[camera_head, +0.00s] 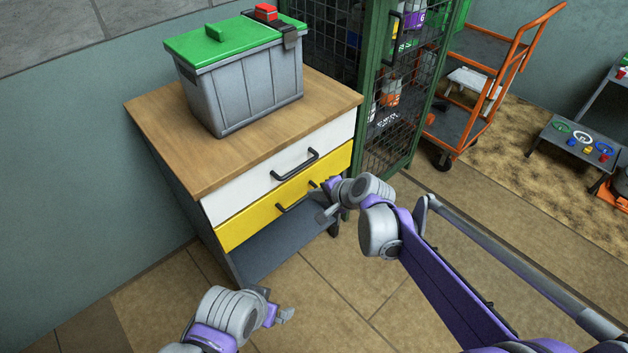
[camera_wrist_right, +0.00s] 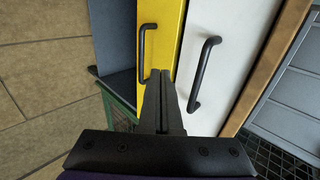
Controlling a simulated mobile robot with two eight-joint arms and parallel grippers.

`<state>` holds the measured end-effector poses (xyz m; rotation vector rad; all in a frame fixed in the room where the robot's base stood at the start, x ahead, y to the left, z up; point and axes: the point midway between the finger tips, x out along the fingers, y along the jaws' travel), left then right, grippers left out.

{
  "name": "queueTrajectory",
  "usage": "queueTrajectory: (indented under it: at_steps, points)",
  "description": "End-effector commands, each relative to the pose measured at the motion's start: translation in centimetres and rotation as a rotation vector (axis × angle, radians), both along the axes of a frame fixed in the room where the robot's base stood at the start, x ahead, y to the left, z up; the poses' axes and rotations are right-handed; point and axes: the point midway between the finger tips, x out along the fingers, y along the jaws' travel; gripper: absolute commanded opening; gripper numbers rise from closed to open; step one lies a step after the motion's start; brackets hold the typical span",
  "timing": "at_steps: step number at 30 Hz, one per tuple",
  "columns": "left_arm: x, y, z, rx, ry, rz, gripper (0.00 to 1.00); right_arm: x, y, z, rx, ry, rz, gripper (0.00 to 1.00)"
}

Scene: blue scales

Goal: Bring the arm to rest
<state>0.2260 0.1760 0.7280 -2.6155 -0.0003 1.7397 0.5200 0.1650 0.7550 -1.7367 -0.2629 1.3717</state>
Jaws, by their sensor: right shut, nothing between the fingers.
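My right gripper (camera_head: 324,202) is in front of the yellow drawer (camera_head: 240,228), near the right end of its black handle (camera_head: 296,196). In the right wrist view my right gripper's fingers (camera_wrist_right: 161,74) are together with nothing between them, and the yellow drawer's handle (camera_wrist_right: 146,52) is just left of their tips. The gripper is not around the handle; whether it touches it I cannot tell. My left gripper (camera_head: 278,308) is low in front of the cabinet, over the floor, and its finger gap is unclear.
The cabinet (camera_head: 160,118) has a white drawer (camera_head: 232,200) above the yellow one; both look closed. A grey bin (camera_head: 245,95) with a green lid stands on top. A green mesh cage (camera_head: 405,110) is beside it, and an orange trolley (camera_head: 480,85) behind. The floor ahead is clear.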

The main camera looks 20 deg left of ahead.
Motion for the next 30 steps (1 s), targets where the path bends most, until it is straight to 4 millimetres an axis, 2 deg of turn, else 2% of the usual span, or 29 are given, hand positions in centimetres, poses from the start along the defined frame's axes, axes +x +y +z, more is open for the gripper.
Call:
queueTrajectory:
  at_steps: [7, 11, 14, 17, 18, 20, 24, 27, 30]
  points:
    - [0.0, 0.0, 0.0, 0.000, 0.000, 0.000, 1.00, -0.1, -0.3, 0.2, -0.003, -0.001, 0.001, 0.00]
    - [0.0, 0.0, 0.0, 0.000, 0.000, 0.000, 1.00, -1.0, -2.6, 0.8, -0.045, -0.022, 0.009, 0.00]
    - [0.0, 0.0, 0.0, 0.000, 0.000, 0.000, 1.00, -2.9, -6.6, 1.6, -0.126, -0.058, 0.030, 0.00]
    - [0.0, 0.0, 0.0, 0.000, 0.000, 0.000, 1.00, -6.0, -11.8, 2.3, -0.239, -0.101, 0.062, 0.00]
    - [0.0, 0.0, 0.0, 0.000, 0.000, 0.000, 1.00, -7.4, -13.9, 2.4, -0.287, -0.116, 0.077, 0.00]
    - [0.0, 0.0, 0.0, 0.000, 0.000, 0.000, 1.00, -9.7, -16.8, 2.5, -0.359, -0.136, 0.100, 0.00]
    - [0.0, 0.0, 0.0, 0.000, 0.000, 0.000, 1.00, -15.4, -23.1, 1.9, -0.523, -0.164, 0.159, 0.00]
    - [0.0, 0.0, 0.0, 0.000, 0.000, 0.000, 1.00, -19.2, -26.6, 1.1, -0.626, -0.171, 0.201, 0.00]
    - [0.0, 0.0, 0.0, 0.000, 0.000, 0.000, 1.00, -22.4, -29.2, 0.1, -0.709, -0.171, 0.236, 0.00]
